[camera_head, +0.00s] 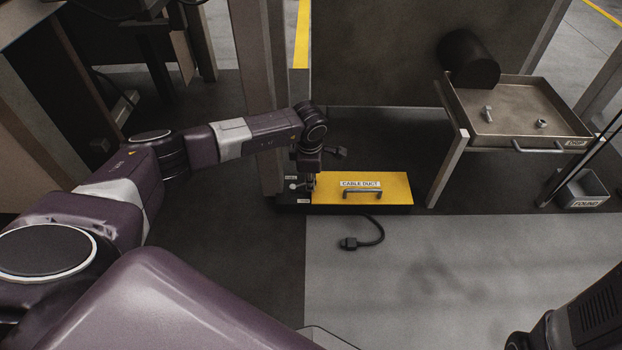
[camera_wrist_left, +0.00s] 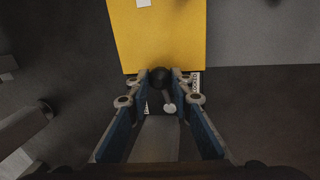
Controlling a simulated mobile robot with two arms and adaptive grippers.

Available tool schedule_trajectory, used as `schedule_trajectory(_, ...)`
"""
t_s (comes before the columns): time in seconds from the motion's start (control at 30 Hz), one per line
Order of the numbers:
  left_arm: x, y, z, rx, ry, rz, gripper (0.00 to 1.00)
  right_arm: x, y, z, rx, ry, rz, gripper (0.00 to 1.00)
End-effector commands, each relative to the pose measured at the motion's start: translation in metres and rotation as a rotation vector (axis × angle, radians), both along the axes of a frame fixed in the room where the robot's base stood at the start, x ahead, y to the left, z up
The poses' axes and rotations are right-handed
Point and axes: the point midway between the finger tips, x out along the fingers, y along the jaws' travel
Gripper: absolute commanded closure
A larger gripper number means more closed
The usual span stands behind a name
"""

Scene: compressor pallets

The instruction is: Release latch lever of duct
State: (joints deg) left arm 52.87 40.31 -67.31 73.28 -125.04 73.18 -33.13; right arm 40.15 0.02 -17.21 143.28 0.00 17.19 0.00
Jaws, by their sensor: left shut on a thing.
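The yellow cable duct cover (camera_head: 395,188) lies low on the floor in the head view, with a dark handle (camera_head: 362,193) and a "CABLE DUCT" label. It also fills the top of the left wrist view (camera_wrist_left: 158,40). My left gripper (camera_head: 304,186) is at the duct's left end, pointing down. In the left wrist view its fingers (camera_wrist_left: 160,82) are closed around the round black knob (camera_wrist_left: 160,77) of the latch lever, just off the cover's edge. A small pale round part (camera_wrist_left: 170,108) shows between the fingers. The lever's lower part is hidden.
A loose black cable with a plug (camera_head: 350,243) lies on the floor in front of the duct. A post (camera_head: 262,90) stands close behind my left arm. A tray cart (camera_head: 520,100) with small parts and a "FOUND" bin (camera_head: 585,190) stand to the right.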

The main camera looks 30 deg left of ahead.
Motion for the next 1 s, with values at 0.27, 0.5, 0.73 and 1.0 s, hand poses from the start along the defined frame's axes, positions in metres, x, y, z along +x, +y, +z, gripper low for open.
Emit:
schedule_trajectory(0.27,0.006,0.004,0.003,0.003,0.001,0.13,1.0,0.0,0.0,0.014,0.0,0.001,0.0,0.6)
schedule_trajectory(0.5,0.013,0.012,0.003,0.002,0.002,0.34,1.0,0.001,0.0,0.028,0.0,0.001,-0.001,0.6)
schedule_trajectory(0.73,0.02,0.022,0.002,0.003,0.001,0.555,1.0,0.001,0.0,0.037,0.0,0.002,-0.001,0.6)
schedule_trajectory(1.0,0.023,0.033,0.001,0.003,0.001,0.764,1.0,0.001,0.0,0.041,0.0,0.002,-0.001,0.6)
